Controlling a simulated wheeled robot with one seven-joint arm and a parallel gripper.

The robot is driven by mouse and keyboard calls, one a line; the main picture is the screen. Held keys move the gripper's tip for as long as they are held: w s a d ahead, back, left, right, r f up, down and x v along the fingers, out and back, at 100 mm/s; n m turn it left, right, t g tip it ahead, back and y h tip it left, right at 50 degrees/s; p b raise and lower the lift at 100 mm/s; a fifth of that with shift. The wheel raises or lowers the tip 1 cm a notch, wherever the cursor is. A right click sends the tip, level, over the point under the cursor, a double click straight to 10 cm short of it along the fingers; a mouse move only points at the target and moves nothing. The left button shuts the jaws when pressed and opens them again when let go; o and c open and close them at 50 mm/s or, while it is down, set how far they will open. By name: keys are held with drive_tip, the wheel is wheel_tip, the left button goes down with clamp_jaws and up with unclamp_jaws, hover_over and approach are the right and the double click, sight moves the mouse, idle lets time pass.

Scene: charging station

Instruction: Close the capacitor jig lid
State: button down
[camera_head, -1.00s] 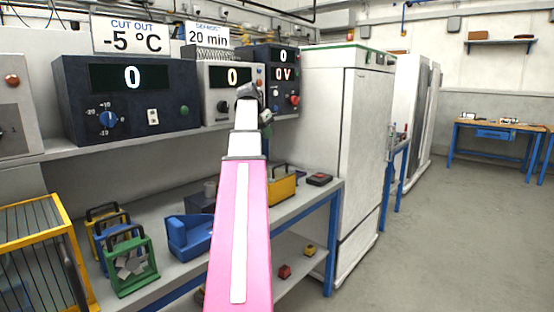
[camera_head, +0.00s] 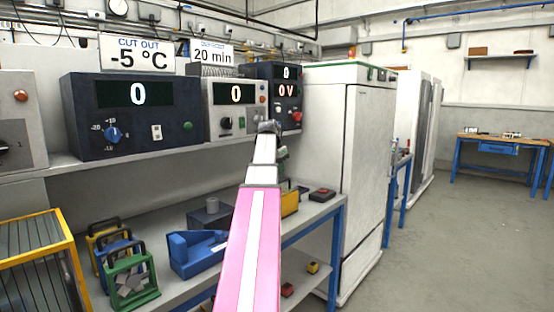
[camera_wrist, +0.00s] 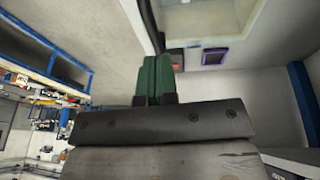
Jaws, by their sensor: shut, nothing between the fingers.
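My gripper's two green fingers (camera_wrist: 157,76) are side by side and shut with nothing between them in the wrist view. In the head view the wrist is a dark end (camera_head: 268,127) above the bench, in front of the instrument shelf. A blue open-topped fixture (camera_head: 197,250) sits on the bench left of my arm. A yellow box-like fixture (camera_head: 290,203) stands behind my arm, partly hidden by it. I cannot tell which of these is the capacitor jig or how its lid stands. My gripper appears apart from both.
Handled racks, the front one green (camera_head: 131,279), and a yellow cage (camera_head: 38,262) stand at left. A grey block (camera_head: 211,213) and a dark box with a red top (camera_head: 322,194) are on the bench. A white cabinet (camera_head: 345,155) stands right. Floor at right is clear.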

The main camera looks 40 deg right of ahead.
drive_tip(key=shift+s+f, duration=0.15)
drive_tip(key=shift+f, duration=0.45)
drive_tip(key=shift+s+f, duration=0.15)
drive_tip(key=shift+f, duration=0.45)
drive_tip(key=shift+s+a+f+t, duration=0.1)
drive_tip(key=shift+s+f+t, duration=0.15)
drive_tip(key=shift+f, duration=0.25)
drive_tip(key=shift+s+a+f+t, duration=0.1)
drive_tip(key=shift+s+f+t, duration=0.15)
drive_tip(key=shift+f, duration=0.25)
wheel_tip(320, 180, up, 5)
drive_tip(key=w, duration=0.1)
wheel_tip(320, 180, up, 8)
hover_over(282, 192)
drive_tip(key=w+a, duration=0.1)
drive_tip(key=a, duration=0.1)
drive_tip(key=shift+v, duration=0.75)
